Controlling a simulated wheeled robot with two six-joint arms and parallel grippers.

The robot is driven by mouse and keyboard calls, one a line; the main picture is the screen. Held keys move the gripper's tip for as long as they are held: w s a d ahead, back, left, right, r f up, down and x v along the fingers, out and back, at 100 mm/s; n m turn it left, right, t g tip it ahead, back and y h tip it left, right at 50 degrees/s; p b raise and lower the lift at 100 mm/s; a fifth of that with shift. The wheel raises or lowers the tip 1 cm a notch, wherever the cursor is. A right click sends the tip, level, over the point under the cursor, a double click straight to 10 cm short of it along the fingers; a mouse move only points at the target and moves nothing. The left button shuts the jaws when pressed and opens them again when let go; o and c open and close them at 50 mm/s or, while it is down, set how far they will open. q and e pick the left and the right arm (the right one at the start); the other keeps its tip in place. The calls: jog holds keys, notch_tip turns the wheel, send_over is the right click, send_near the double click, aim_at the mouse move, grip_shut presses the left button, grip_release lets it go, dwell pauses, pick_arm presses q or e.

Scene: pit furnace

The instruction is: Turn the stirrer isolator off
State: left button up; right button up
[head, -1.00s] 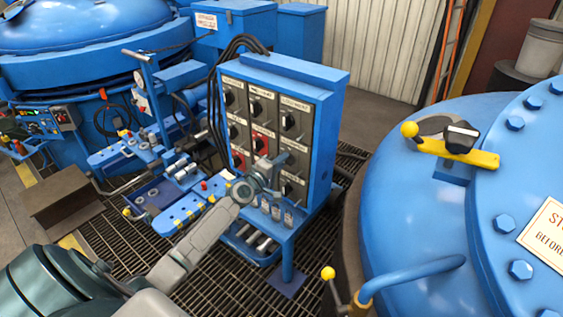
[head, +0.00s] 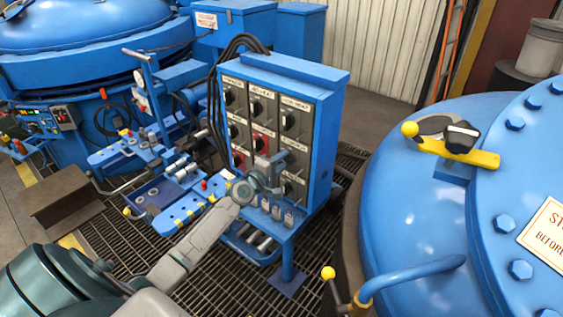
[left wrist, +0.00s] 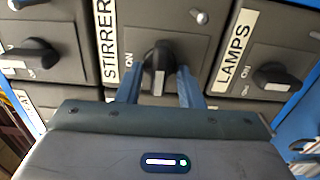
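The stirrer isolator (left wrist: 158,62) is a black rotary knob on a grey plate, beside a white STIRRER label (left wrist: 105,40) and a small ON mark. In the left wrist view its handle stands upright in the picture. My left gripper (left wrist: 160,88) has its two blue fingers on either side of the knob, with narrow gaps that look clear of it. In the head view my left gripper (head: 272,175) is at the lower part of the switch panel (head: 318,135) and covers the knob there. My right gripper is not in view.
A LAMPS switch (left wrist: 278,76) is close on the right, and another black knob (left wrist: 33,55) is on the left. A blue furnace lid (head: 420,220) stands to the right, with grating floor between.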

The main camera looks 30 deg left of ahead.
pick_arm(q)
jog(key=shift+s, duration=0.1)
jog(key=s, duration=1)
jog(key=shift+s+a+p, duration=0.3)
jog(key=shift+a+p, duration=0.1)
jog(key=shift+p, duration=0.05)
jog(key=s+f+m+g+y+b, duration=0.1)
jog(key=s+f+m+g, duration=0.35)
jog(key=f, duration=0.95)
jog(key=s+f+m+g+y+b, duration=0.1)
jog(key=s+f, duration=0.6)
jog(key=f, duration=0.6)
jog(key=s+f+m+g+b, duration=0.25)
jog(key=s+f, duration=0.25)
jog(key=f, duration=0.9)
jog(key=s+d+f+m+g, duration=0.3)
jog(key=s+f, duration=0.4)
jog(key=s, duration=0.4)
jog(key=s+d+f+m+g+b, duration=0.1)
jog(key=s+d+f+m+g, duration=0.2)
jog(key=s+d+f, duration=0.2)
jog(key=s+d+f+m+g, duration=0.2)
jog(key=s+f, duration=0.8)
jog(key=s, duration=0.8)
jog(key=d+m, duration=0.1)
jog(key=d, duration=0.1)
jog(key=shift+d+f+m+g+b, duration=0.35)
jog(key=shift+d+m+g, duration=0.05)
